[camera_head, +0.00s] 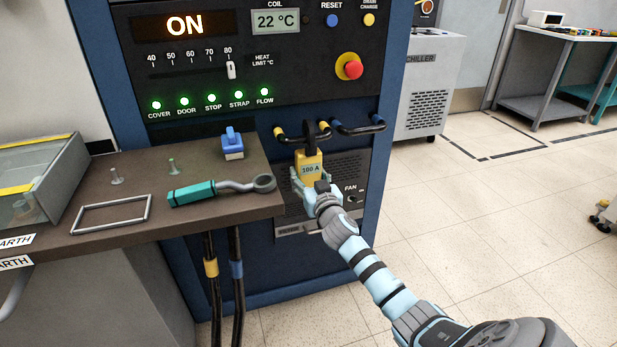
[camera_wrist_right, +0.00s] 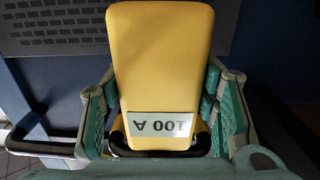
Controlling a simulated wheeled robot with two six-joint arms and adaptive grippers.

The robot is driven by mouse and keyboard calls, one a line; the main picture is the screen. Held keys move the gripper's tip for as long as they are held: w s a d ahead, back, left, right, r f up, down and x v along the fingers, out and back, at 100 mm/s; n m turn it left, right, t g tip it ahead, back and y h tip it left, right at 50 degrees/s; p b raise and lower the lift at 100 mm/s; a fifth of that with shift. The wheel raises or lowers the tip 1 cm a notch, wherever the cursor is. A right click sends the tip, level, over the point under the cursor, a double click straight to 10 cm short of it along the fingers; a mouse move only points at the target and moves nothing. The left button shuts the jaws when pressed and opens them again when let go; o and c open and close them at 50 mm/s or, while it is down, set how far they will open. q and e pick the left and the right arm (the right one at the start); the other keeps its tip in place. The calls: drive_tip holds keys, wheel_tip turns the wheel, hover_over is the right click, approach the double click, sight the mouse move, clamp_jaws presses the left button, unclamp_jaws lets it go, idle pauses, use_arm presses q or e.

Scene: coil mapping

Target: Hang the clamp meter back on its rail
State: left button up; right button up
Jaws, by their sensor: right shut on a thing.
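The clamp meter (camera_head: 309,161) is a yellow box with a pale display reading "100 A"; its black jaw (camera_head: 317,131) is at its top. In the head view it is upright in front of the blue cabinet, with the jaw at a black bar with yellow bands (camera_head: 290,139). I cannot tell whether the jaw is around the bar or only in front of it. My right gripper (camera_head: 311,181) is shut on the meter body from below. In the right wrist view the meter (camera_wrist_right: 162,60) fills the space between the fingers (camera_wrist_right: 160,110). My left gripper is not in view.
A similar bar with blue bands (camera_head: 358,130) is just right of the yellow-banded one. The bench (camera_head: 150,225) at left holds a teal-handled wrench (camera_head: 215,190), a blue block (camera_head: 232,144) and a metal frame (camera_head: 112,214).

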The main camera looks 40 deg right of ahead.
drive_tip(key=shift+r+p, duration=0.4)
drive_tip(key=shift+r, duration=0.25)
drive_tip(key=shift+p+v, duration=0.35)
drive_tip(key=shift+v, duration=3.45)
